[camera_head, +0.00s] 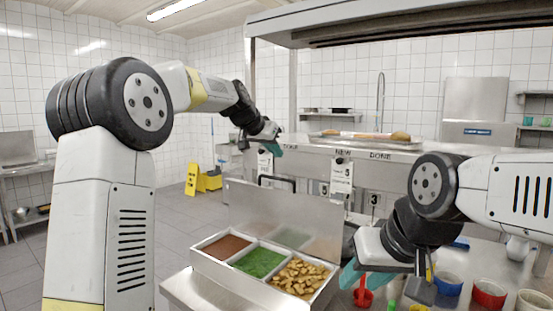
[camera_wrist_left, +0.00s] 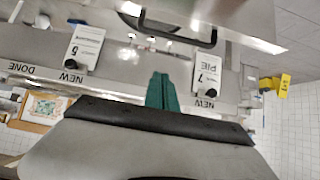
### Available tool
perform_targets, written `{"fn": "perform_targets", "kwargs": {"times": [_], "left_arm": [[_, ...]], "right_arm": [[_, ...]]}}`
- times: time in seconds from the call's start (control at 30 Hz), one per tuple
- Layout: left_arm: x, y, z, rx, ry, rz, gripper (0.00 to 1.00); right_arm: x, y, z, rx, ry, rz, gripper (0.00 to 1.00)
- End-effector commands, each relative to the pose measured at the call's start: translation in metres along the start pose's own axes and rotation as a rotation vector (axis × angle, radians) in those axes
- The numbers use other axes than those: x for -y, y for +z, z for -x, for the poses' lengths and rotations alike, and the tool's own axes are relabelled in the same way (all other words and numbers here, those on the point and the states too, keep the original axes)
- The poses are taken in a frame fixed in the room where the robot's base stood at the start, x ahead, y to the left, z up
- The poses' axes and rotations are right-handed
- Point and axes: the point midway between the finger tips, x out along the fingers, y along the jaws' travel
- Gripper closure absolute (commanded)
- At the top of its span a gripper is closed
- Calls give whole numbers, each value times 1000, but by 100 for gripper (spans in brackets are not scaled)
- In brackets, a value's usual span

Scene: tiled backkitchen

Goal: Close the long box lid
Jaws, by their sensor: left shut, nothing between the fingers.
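The long metal box (camera_head: 213,263) has three compartments: brown sauce, green filling and yellow chunks. Its lid (camera_head: 270,208) is open and stands roughly upright along the back, with a dark handle (camera_head: 277,178) at its top edge. My left gripper (camera_head: 272,146) is shut and empty, above and behind the lid, apart from it. In the left wrist view the teal fingers (camera_wrist_left: 163,92) are together, and the handle (camera_wrist_left: 165,32) shows beyond them. My right gripper (camera_head: 352,272) is low at the box's right end; part of it is hidden, so its opening is unclear.
Blue (camera_head: 448,285) and red (camera_head: 489,293) cups stand right of the box, close to my right arm. Behind is a counter (camera_head: 400,157) with hanging order tickets (camera_head: 341,176) and a tray (camera_head: 365,141). A yellow floor sign (camera_head: 192,179) stands at the left back.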

Motion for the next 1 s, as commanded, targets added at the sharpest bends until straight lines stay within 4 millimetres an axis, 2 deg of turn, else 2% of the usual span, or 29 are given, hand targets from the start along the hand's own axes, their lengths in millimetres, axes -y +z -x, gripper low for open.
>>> {"fn": "perform_targets", "kwargs": {"times": [0.37, 0.67, 1.0], "left_arm": [[-1, 1, -82, 3, 1, 1, 100], [0, 33, -70, 1, -1, 2, 100], [0, 38, -68, 0, 0, 1, 100]], "right_arm": [[0, 0, 0, 0, 0, 0, 62], [0, 0, 0, 0, 0, 0, 62], [0, 0, 0, 0, 0, 0, 62]]}}
